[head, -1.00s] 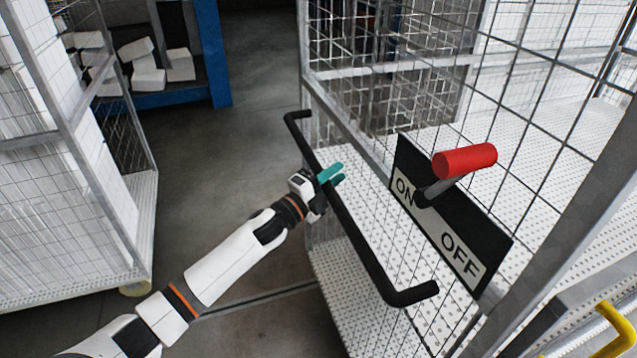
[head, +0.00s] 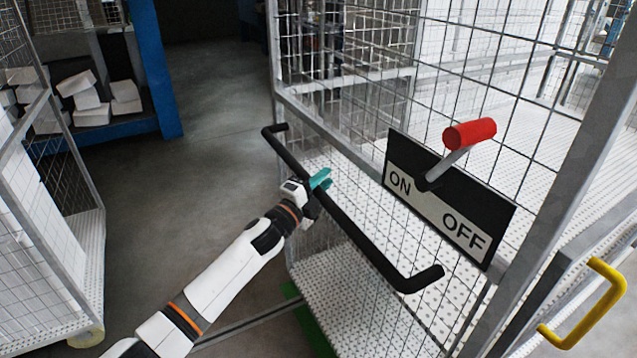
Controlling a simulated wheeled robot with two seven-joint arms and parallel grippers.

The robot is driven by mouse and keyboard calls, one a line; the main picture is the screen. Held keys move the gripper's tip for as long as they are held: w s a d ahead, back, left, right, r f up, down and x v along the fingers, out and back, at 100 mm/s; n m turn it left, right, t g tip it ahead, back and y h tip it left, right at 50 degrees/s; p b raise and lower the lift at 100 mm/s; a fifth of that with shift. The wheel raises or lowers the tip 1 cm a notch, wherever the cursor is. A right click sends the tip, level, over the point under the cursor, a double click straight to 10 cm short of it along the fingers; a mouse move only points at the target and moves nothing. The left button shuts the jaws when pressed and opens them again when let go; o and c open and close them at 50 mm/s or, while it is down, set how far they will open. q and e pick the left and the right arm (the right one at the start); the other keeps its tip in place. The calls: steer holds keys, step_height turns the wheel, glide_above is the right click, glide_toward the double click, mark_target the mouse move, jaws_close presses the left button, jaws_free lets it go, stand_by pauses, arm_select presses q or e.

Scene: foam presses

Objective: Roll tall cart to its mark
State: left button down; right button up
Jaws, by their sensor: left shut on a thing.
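The tall cart (head: 349,110) is a grey wire-mesh cage with a white perforated deck, filling the middle and right of the head view. A long black push bar (head: 372,252) runs along its near side. My left gripper (head: 318,184), with teal fingers, is shut on the black bar toward its far end. A green strip (head: 312,325) shows on the floor at the cart's lower left; whether it is the mark I cannot tell. My right gripper is not in view.
A red-handled lever (head: 470,133) stands on an ON/OFF plate (head: 437,205) on the cart's side. A yellow handle (head: 607,312) is at lower right. Another mesh cart (head: 88,250) stands at left. A blue rack (head: 153,70) with white blocks is behind it. Grey floor is clear between.

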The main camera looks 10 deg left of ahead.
arm_select(q)
steer(key=c, duration=1.3)
jaws_free()
steer(key=shift+d+f, duration=0.3)
steer(key=shift+f, duration=0.05)
steer(key=shift+o, duration=0.5)
steer(key=shift+w+r, duration=0.1)
steer(key=shift+r, duration=0.05)
steer(key=b+v, duration=0.1)
steer(key=v, duration=1.1)
steer(key=shift+a, duration=0.1)
